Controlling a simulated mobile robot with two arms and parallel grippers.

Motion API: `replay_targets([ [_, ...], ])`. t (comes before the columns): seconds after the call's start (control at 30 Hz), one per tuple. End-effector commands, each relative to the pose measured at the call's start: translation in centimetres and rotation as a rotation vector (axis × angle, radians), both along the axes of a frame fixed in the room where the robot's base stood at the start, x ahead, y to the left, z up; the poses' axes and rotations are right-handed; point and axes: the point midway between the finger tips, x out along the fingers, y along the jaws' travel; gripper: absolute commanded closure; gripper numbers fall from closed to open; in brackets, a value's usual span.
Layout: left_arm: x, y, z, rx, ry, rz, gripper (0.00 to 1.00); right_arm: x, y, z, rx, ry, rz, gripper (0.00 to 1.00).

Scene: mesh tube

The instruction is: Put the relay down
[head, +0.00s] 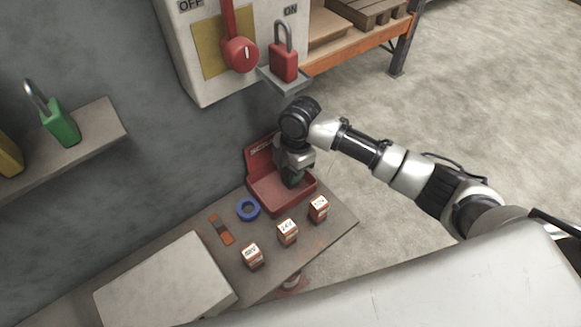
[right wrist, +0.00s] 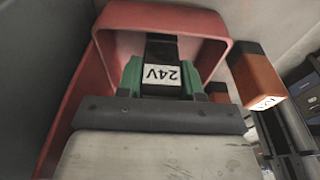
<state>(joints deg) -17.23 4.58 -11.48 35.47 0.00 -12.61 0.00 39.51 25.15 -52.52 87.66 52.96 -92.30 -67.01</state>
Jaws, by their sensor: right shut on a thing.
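My right gripper (head: 292,178) reaches down into the open red bin (head: 262,188) on the bench. In the right wrist view its green fingers (right wrist: 162,80) are shut on a dark relay (right wrist: 161,48) with a white 24V label. The red bin's walls (right wrist: 222,48) surround the relay in that view. Whether the relay touches the bin floor I cannot tell. In the head view the held relay is mostly hidden by the gripper. My left gripper is not in view.
Three orange relays with white labels (head: 252,255) (head: 288,232) (head: 318,208) stand in front of the bin. A blue tape roll (head: 248,209) and an orange-and-dark tool (head: 222,230) lie left of them. A switch box (head: 190,60) hangs above.

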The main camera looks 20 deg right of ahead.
Motion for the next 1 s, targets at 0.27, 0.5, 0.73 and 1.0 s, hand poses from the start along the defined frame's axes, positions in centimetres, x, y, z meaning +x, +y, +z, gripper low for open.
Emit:
replay_targets([
  [0.27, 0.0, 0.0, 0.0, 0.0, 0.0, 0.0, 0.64, 0.0, 0.0, -0.2, 0.0, 0.001, 0.0, 0.39],
  [0.5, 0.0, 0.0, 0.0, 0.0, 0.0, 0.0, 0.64, 0.0, 0.0, -0.1, 0.0, 0.0, 0.0, 0.39],
  [0.73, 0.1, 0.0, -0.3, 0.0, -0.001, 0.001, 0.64, 0.2, -0.3, 2.6, 0.0, -0.003, 0.001, 0.39],
  [1.0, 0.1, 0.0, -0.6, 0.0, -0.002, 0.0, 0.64, 0.4, -0.9, 6.6, 0.0, -0.001, 0.0, 0.39],
])
